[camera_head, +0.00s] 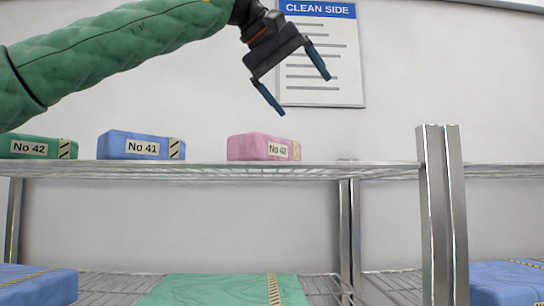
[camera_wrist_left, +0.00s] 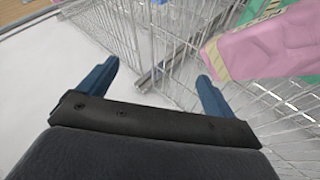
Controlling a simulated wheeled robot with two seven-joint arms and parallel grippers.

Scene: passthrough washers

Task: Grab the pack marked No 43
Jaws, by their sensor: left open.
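The pink pack (camera_head: 252,147) sits on the upper wire shelf, right of the other packs there. Its small label appears to read No 43, with a striped band at its right end. In the left wrist view the pink pack (camera_wrist_left: 270,48) lies at the upper right, just beyond the right finger. My left gripper (camera_head: 304,95) is open and empty, above and a little right of the pink pack, in front of the wall. Its two blue fingers also show spread apart in the left wrist view (camera_wrist_left: 159,70). My right gripper is out of sight.
A blue pack marked No 41 (camera_head: 141,146) and a green pack marked No 42 (camera_head: 38,147) stand left on the upper shelf (camera_head: 200,168). A metal post (camera_head: 443,215) rises at the right. Larger packs lie on the lower shelf. A Clean Side sign (camera_head: 335,70) hangs behind.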

